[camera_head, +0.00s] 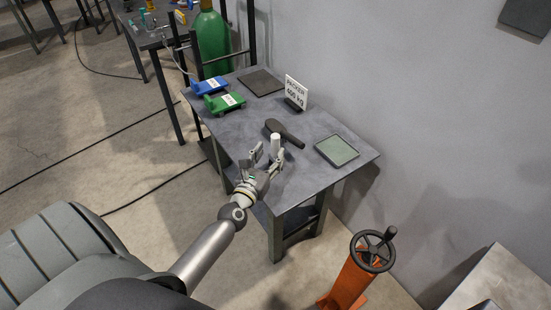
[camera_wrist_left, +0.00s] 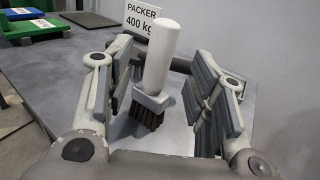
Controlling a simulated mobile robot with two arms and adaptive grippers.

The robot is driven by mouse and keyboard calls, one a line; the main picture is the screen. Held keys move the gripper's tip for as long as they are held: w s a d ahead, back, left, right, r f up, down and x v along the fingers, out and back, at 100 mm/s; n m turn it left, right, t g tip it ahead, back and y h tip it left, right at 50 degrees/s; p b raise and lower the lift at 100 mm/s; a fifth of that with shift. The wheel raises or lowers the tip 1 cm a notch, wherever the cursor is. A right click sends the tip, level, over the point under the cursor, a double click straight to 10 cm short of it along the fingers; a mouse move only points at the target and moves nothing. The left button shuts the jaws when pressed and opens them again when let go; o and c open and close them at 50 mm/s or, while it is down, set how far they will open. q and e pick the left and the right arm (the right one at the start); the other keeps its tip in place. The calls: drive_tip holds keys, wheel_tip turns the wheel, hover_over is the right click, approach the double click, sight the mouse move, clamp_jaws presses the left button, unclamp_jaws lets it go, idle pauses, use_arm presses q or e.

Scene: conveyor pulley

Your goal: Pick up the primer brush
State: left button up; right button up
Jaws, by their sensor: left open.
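The primer brush (camera_wrist_left: 158,62) has a thick white handle, a pale ferrule and dark bristles. It stands nearly upright, bristles down, near the front of the grey table. It also shows in the head view (camera_head: 275,143) as a short white cylinder. My left gripper (camera_wrist_left: 165,88) is open, with one finger on each side of the brush in the left wrist view. A gap shows between the brush and each finger. In the head view the left gripper (camera_head: 266,157) is low over the table's front edge, and it hides the lower brush. My right gripper is not in view.
On the table (camera_head: 312,180) a dark paddle-shaped object (camera_head: 285,134) lies just behind the brush. A green tray (camera_head: 337,151) is to the right. A "PACKER 400 kg" sign (camera_head: 295,91), green (camera_head: 224,102) and blue (camera_head: 209,86) items stand farther back. An orange handwheel stand (camera_head: 358,272) is at front right.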

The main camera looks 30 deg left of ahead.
sight(274, 145)
use_arm(q)
drive_tip(key=shift+w+r, duration=0.15)
drive_tip(key=shift+w, duration=0.15)
drive_tip(key=w, duration=0.2)
drive_tip(key=w+a+p, duration=0.1)
drive_tip(key=w, duration=0.1)
drive_tip(key=shift+w+r, duration=0.2)
drive_tip(key=shift+w, duration=0.15)
clamp_jaws()
drive_tip(key=shift+r, duration=0.1)
